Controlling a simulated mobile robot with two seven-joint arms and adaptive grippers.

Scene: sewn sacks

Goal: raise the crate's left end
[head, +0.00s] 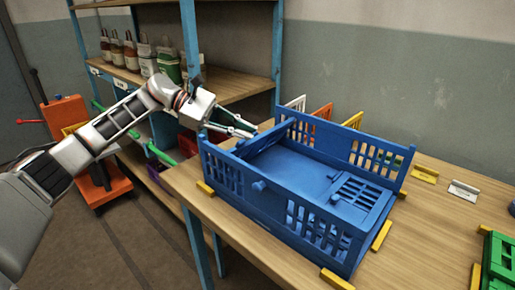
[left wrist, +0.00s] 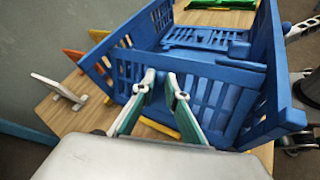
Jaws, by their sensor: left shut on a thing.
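The blue crate (head: 275,204) stands on the wooden table in the head view, with slotted walls and an open top. My left gripper (head: 243,131) reaches in from the left and is at the top of the crate's left end. In the left wrist view the two fingers (left wrist: 165,92) are shut on the wall of that end, and the crate's slotted wall (left wrist: 225,95) fills the space beyond them. I cannot tell for sure whether the left end is clear of the table.
Yellow blocks (head: 381,235) lie around the crate on the table (head: 440,215). A green crate (head: 497,262) is at the right edge. Small white, orange and yellow panels (head: 319,113) stand behind the crate. A blue-framed shelf (head: 222,83) with bottles is at the back left.

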